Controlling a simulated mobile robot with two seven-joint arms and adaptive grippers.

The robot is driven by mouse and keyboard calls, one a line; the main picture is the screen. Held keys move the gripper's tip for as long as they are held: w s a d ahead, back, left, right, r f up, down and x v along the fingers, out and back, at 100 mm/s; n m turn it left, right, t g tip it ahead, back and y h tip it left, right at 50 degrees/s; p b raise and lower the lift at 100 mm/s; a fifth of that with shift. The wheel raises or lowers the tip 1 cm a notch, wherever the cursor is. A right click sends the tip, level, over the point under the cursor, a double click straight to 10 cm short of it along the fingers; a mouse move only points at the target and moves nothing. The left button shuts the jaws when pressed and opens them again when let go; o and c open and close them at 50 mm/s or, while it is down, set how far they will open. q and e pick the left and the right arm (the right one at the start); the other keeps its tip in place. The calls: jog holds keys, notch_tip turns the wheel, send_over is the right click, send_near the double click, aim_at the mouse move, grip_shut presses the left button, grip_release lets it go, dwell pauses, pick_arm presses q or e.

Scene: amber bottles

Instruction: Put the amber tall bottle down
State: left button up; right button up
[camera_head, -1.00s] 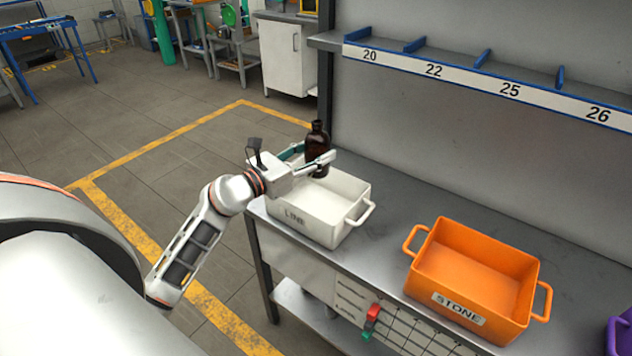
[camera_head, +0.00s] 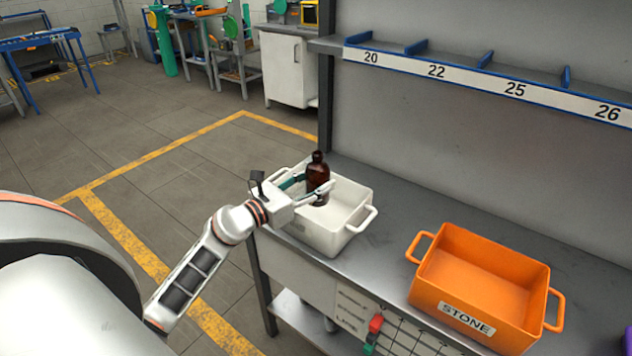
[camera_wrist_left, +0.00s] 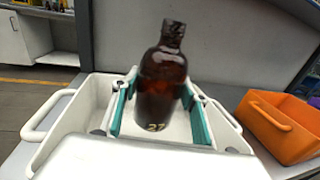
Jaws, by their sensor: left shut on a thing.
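The amber tall bottle (camera_head: 318,176) is upright, over the inside of the white box (camera_head: 350,222) on the bench. In the left wrist view the bottle (camera_wrist_left: 163,80) stands between the two green-padded fingers and shows the number 27 low on its front. My left gripper (camera_head: 307,189) is shut on the bottle from the left. The bottle's lower part is inside the outline of the white box; I cannot tell whether its base touches the box floor. My right gripper is in neither view.
An orange box (camera_head: 478,283) labelled STONE stands to the right on the grey bench (camera_head: 392,237). Bare bench lies between the two boxes. A numbered shelf rail (camera_head: 480,80) runs along the back panel above.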

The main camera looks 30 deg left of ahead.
pick_arm(q)
jog(key=shift+f+b, duration=0.35)
jog(key=shift+f, duration=0.2)
jog(key=o, duration=1.3)
jog(key=shift+r, duration=0.1)
jog(key=shift+r+p, duration=0.3)
jog(key=shift+r, duration=0.05)
jog(key=shift+r+p, duration=0.3)
jog(key=shift+r, duration=0.15)
jog(key=shift+f+b+v, duration=0.1)
jog(key=shift+b+v, duration=0.55)
jog(key=shift+v, duration=2.35)
jog(key=shift+f+b+v, duration=0.15)
jog(key=shift+b+v, duration=0.45)
jog(key=shift+v, duration=2.45)
